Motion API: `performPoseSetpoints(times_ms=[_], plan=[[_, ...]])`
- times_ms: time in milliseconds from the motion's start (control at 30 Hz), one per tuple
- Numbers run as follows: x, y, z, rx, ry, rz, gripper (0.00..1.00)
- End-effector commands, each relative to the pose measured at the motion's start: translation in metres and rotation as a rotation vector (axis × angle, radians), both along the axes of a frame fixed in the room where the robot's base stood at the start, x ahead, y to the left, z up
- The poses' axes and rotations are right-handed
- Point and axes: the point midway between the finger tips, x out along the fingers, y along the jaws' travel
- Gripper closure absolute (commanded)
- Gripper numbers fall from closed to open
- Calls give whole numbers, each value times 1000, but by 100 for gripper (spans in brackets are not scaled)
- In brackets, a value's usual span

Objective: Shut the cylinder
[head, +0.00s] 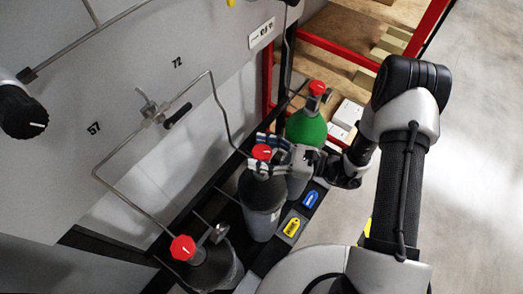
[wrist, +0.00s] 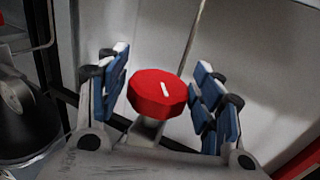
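Three gas cylinders stand in a row along the grey panel in the head view. The middle one is a dark grey cylinder (head: 262,212) with a red knob (head: 262,152) on top. My gripper (head: 263,150) reaches in from the right at that knob. In the wrist view the red knob (wrist: 157,93), with a white mark on its face, sits between the blue finger pads of my gripper (wrist: 160,72). The fingers are open, with a visible gap on each side of the knob. The gripper partly hides the cylinder's top in the head view.
A near grey cylinder (head: 218,268) with a red knob (head: 182,248) and a far green cylinder (head: 306,129) with a red knob (head: 318,88) flank it. Thin pipes (head: 215,100) run close by. A blue tag (head: 311,199) and yellow tag (head: 291,227) are on the rack's front.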

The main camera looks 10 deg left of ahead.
Motion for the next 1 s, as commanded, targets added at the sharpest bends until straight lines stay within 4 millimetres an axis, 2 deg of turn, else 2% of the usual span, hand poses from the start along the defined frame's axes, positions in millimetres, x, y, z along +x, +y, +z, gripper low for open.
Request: performPoseSetpoints(times_ms=[67, 500, 767, 1000], plan=[[0, 0, 0, 0, 0, 0, 48], [0, 0, 0, 0, 0, 0, 77], [0, 0, 0, 0, 1, -30, 78], [-1, 0, 0, -1, 6, -156, 78]])
